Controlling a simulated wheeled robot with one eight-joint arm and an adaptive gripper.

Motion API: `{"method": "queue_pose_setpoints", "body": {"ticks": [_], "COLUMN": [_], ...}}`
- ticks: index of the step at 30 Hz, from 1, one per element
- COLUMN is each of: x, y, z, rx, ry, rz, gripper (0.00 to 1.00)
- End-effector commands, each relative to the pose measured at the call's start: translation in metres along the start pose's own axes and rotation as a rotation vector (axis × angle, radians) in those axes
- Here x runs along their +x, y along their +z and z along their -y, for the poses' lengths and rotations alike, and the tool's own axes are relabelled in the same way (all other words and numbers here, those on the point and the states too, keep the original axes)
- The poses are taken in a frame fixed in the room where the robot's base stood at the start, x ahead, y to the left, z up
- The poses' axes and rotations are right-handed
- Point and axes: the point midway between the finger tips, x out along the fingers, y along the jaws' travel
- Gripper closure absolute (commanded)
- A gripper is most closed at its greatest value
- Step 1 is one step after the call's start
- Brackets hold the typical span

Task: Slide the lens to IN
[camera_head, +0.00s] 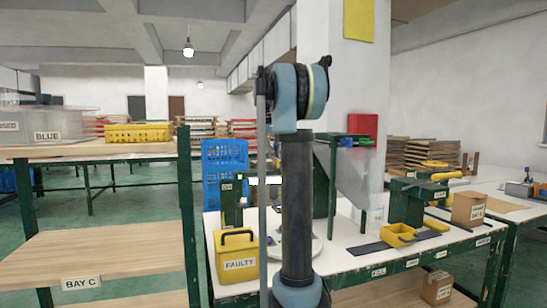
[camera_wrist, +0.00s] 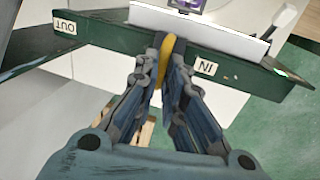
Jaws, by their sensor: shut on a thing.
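A dark green rail (camera_wrist: 110,44) crosses the wrist view, with an OUT label (camera_wrist: 65,26) at its left and an IN label (camera_wrist: 205,67) at its right. A yellow rounded handle (camera_wrist: 167,46), which seems to belong to the lens, stands at the rail between the labels, nearer IN. My gripper (camera_wrist: 163,66) is shut on this handle. A white panel (camera_wrist: 225,37) lies just behind the handle; I cannot tell whether it is part of the lens. In the head view my arm hides the gripper and most of the rail. Part of a green stand (camera_head: 231,203) shows left of the arm.
A yellow FAULTY bin (camera_head: 237,262) stands on the white bench (camera_head: 340,262) left of my arm. A yellow open tray (camera_head: 398,236) and a cardboard box (camera_head: 467,208) are to the right. A blue crate (camera_head: 224,157) is behind.

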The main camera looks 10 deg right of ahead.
Motion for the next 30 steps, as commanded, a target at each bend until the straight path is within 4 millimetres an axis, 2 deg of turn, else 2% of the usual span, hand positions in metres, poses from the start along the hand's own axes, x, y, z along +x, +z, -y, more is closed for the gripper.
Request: {"method": "queue_pose_setpoints", "body": {"ticks": [1, 3, 4, 13, 17, 20, 30], "x": [-0.001, -0.001, -0.001, -0.001, -0.008, -0.020, -0.082], "y": [-0.002, -0.002, -0.002, -0.001, 0.000, -0.001, -0.002], "z": [0.004, 0.004, 0.004, 0.001, 0.000, 0.000, 0.000], "rx": [-0.004, -0.004, -0.004, -0.001, 0.000, 0.000, -0.001], "ry": [-0.006, -0.006, -0.006, -0.005, -0.004, -0.004, -0.005], "rz": [-0.005, -0.005, -0.004, -0.002, -0.001, -0.001, -0.001], "gripper": [0.88, 0.72, 0.70, 0.70, 0.70, 0.70, 0.70]}}
